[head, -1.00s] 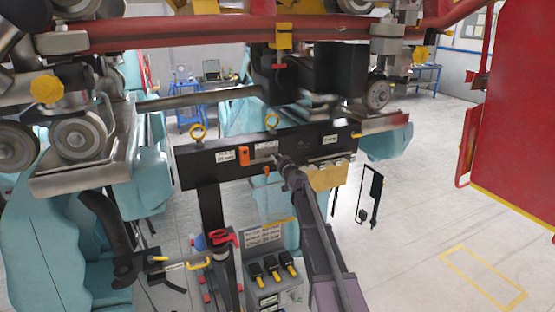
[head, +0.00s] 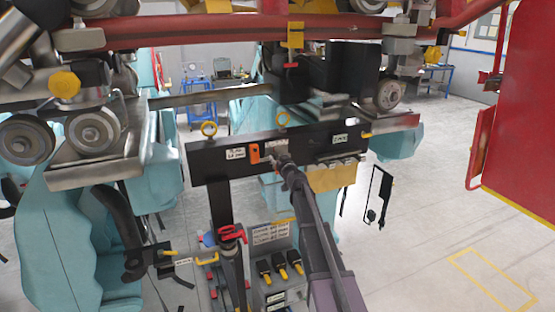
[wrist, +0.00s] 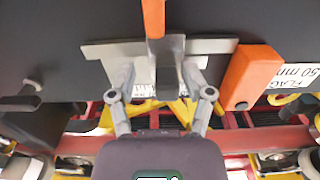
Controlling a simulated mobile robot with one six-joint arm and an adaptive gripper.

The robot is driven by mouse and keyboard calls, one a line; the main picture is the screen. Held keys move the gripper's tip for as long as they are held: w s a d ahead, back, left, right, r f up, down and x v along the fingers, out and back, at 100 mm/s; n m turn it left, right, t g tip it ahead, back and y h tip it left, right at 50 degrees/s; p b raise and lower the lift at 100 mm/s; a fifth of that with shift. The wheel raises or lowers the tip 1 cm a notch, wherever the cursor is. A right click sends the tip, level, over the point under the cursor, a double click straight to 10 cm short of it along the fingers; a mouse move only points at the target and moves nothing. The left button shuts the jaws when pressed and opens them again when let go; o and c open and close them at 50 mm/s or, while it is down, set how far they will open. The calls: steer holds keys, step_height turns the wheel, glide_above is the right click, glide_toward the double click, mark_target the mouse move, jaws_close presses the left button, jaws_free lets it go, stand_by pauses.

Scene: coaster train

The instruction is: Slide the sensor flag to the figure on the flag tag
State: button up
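In the wrist view the sensor flag looks like a grey metal piece (wrist: 211,47) with a wide plate, a raised tab and an orange strip (wrist: 154,18) running off the top edge. My gripper (wrist: 162,70) has its two fingers apart, one on each side of the tab. I cannot tell whether either finger touches it. A small printed scale shows between the fingers. The white flag tag (wrist: 291,76) is upside down and partly cut off; it reads "FLAG" and "50 mm". In the head view my gripper (head: 276,158) is at the black bar, and the tag (head: 237,154) is left of it.
An orange block (wrist: 252,77) stands between the flag and the tag; it also shows in the head view (head: 255,152). The black bar (head: 208,168) has yellow rings on top and another label (head: 340,138) at right. Train wheels and a red rail are above.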

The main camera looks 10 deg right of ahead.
steer(key=shift+s, duration=0.15)
steer(key=shift+s+d, duration=0.1)
steer(key=shift+s, duration=0.25)
steer(key=s+d, duration=0.1)
steer(key=s, duration=1)
steer(key=shift+d, duration=0.35)
steer(key=shift+s+a+r+p, duration=0.1)
steer(key=shift+s+r+p, duration=0.1)
steer(key=shift+s, duration=0.35)
steer(key=shift+s+a+r+p, duration=0.1)
steer(key=shift+s+r+p, duration=0.05)
steer(key=shift+s, duration=0.35)
steer(key=shift+w, duration=0.25)
steer(key=w, duration=0.4)
steer(key=w+a, duration=0.1)
steer(key=w, duration=0.4)
steer(key=w+a, duration=0.1)
steer(key=w, duration=0.3)
steer(key=shift+w, duration=0.15)
